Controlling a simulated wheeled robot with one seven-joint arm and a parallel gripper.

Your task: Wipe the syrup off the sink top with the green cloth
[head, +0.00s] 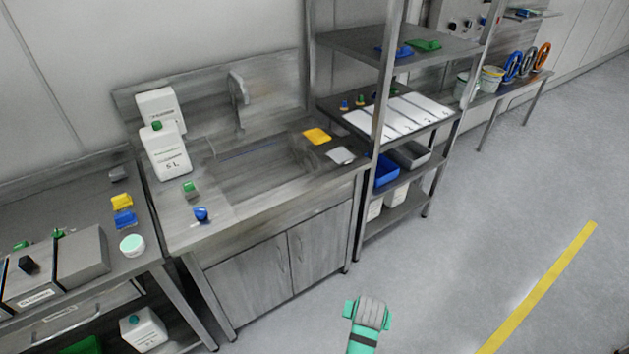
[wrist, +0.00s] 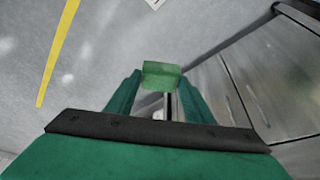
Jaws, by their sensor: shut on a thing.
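My gripper (head: 368,314) is low over the open floor, in front of and to the right of the sink unit. In the wrist view its two green fingers (wrist: 155,95) are shut on the green cloth (wrist: 161,74), a small folded green block at the fingertips. The cloth cannot be made out in the head view. The steel sink top (head: 225,225) is at the middle left of the head view, apart from my gripper, with a sunken basin. I cannot make out the syrup on it.
On the sink top are white canisters (head: 165,155), a small green-topped item (head: 190,188), a blue item (head: 201,214), a yellow cloth (head: 317,136) and a white cloth (head: 341,156). A shelf rack (head: 383,100) stands to its right. The floor (head: 470,240) is clear.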

